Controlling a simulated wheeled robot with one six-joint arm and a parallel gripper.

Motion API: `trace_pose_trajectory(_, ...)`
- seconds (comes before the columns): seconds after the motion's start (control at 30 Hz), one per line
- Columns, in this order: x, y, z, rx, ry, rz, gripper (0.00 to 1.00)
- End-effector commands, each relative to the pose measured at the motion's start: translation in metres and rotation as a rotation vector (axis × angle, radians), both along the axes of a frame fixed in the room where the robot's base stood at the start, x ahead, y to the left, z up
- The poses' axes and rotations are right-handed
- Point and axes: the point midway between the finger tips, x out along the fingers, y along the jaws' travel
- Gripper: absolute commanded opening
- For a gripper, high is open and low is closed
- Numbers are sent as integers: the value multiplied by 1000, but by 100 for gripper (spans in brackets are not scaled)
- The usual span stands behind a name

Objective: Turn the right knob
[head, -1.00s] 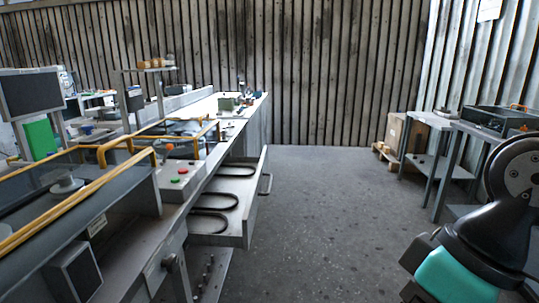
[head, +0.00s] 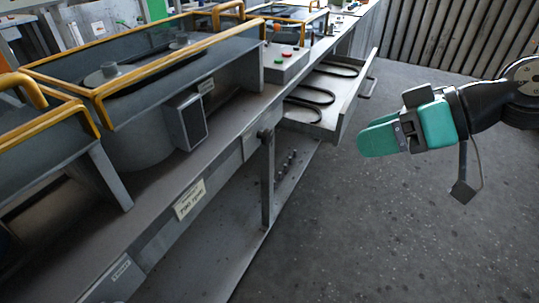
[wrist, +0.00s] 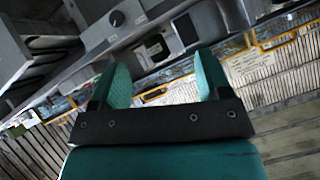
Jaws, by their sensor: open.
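A dark round knob (head: 265,133) sits on the front edge of the grey workbench, just left of the open drawer, in the head view. A knob (wrist: 116,18) on a grey panel shows at the top of the wrist view; I cannot tell whether it is the same one. No other knob is clear in the head view. My gripper (head: 378,139) with teal fingers points left, in the air over the aisle, right of the knob and apart from it. In the wrist view its two fingers (wrist: 161,65) are spread with nothing between them.
The open drawer (head: 335,112) with dark looped parts juts into the aisle near my gripper. A control box (head: 281,62) with buttons and yellow-railed housings (head: 150,70) stand on the bench. A lower shelf (head: 215,235) runs underneath. The floor (head: 390,230) at right is clear.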

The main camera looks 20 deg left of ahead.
Motion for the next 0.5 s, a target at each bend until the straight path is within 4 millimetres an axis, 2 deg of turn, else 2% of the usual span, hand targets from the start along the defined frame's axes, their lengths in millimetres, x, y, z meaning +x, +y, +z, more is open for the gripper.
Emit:
trace_pose_trajectory(0.03, 19, 13, -41, 81, -29, 23, 71)
trace_pose_trajectory(0.2, 71, 44, -104, 360, -168, 41, 71)
trace_pose_trajectory(0.33, 96, 52, -139, 502, -243, 9, 71)
trace_pose_trajectory(0.4, 104, 53, -150, 547, -270, -10, 71)
trace_pose_trajectory(0.5, 110, 55, -156, 582, -292, -25, 71)
